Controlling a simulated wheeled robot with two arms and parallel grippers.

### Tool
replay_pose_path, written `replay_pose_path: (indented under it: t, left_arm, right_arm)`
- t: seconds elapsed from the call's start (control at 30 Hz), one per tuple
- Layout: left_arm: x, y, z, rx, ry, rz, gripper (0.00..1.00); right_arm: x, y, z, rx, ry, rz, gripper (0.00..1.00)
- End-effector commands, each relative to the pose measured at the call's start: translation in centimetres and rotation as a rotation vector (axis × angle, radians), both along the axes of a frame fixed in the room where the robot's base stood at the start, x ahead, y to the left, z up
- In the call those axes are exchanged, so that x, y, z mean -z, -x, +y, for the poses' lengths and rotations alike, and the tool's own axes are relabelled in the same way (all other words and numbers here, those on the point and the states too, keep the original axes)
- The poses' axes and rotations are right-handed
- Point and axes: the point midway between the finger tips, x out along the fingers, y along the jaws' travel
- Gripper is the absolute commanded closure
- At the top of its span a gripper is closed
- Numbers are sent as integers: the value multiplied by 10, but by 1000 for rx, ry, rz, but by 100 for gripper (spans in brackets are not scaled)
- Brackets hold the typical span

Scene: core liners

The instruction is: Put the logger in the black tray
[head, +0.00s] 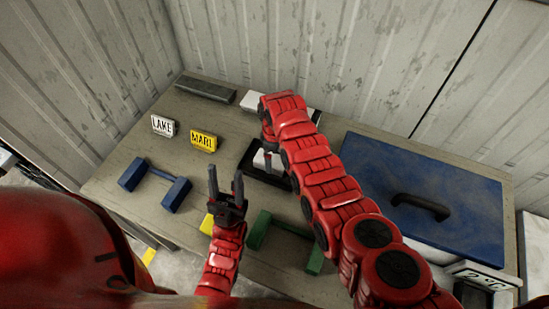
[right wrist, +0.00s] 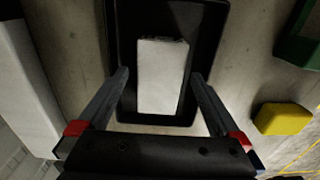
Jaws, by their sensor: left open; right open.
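The black tray (head: 246,161) lies on the table near its middle, partly hidden behind my right arm. A pale box (right wrist: 161,76), which appears to be the logger, lies inside the tray (right wrist: 121,20) in the right wrist view. It also shows beside my right arm in the head view (head: 261,160). My right gripper (right wrist: 160,73) is open, its fingers on either side of the box with gaps between; the head view hides its fingertips behind the arm. My left gripper (head: 226,177) is open and empty, upright in front of the tray.
LAKE (head: 163,126) and MARL (head: 204,141) labels stand at the left. A blue holder (head: 155,184), green holder (head: 287,226) and yellow block (head: 207,224) lie nearer. A grey bar (head: 206,90) and pale slab (head: 249,100) lie behind; a blue-lidded box (head: 400,180) fills the right.

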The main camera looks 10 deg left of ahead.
Motion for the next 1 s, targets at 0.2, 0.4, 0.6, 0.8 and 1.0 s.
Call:
replay_pose_path:
  t: [0.2,0.4,0.6,0.8,1.0]
  left_arm:
    - [12,0,0,0,0,0,50]
    - [30,0,0,0,0,0,50]
    - [9,0,0,0,0,-1,50]
    - [7,0,0,0,0,0,50]
    - [8,0,0,0,0,0,50]
  right_arm:
    - [-28,-1,1,0,-6,-7,0]
    - [-70,-2,0,2,-6,-8,0]
    - [-104,0,0,2,-3,0,0]
    - [-109,0,0,2,-2,0,0]
    - [-109,0,0,2,-2,0,0]
